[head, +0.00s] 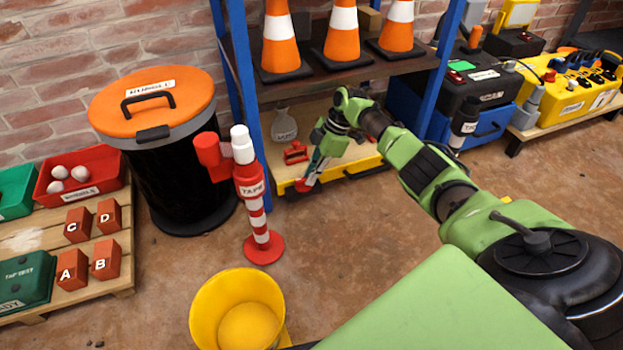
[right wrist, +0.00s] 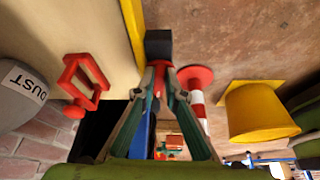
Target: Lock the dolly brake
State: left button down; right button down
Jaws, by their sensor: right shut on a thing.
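The dolly (head: 352,166) is a low pale wooden deck with a yellow front edge, standing under the blue rack. In the right wrist view its yellow edge (right wrist: 132,28) runs up beside my fingers. My right gripper (head: 307,178) points down at the dolly's front left corner. It is shut on a small red lever (head: 303,186), which looks like the brake. In the right wrist view the fingertips (right wrist: 160,72) meet just below a dark block (right wrist: 159,43) at that edge; the lever is mostly hidden between them. My left gripper is out of view.
A red frame-shaped piece (head: 296,153) and a DUST bottle (head: 283,124) are on the deck. A red and white post (head: 258,205) stands close on the left, with a yellow bucket (head: 238,312) nearer. Traffic cones (head: 341,32) stand on the shelf above. Floor right of the dolly is clear.

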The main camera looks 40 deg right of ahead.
dwell(0.4)
jog(key=c, duration=2.1)
grip_release()
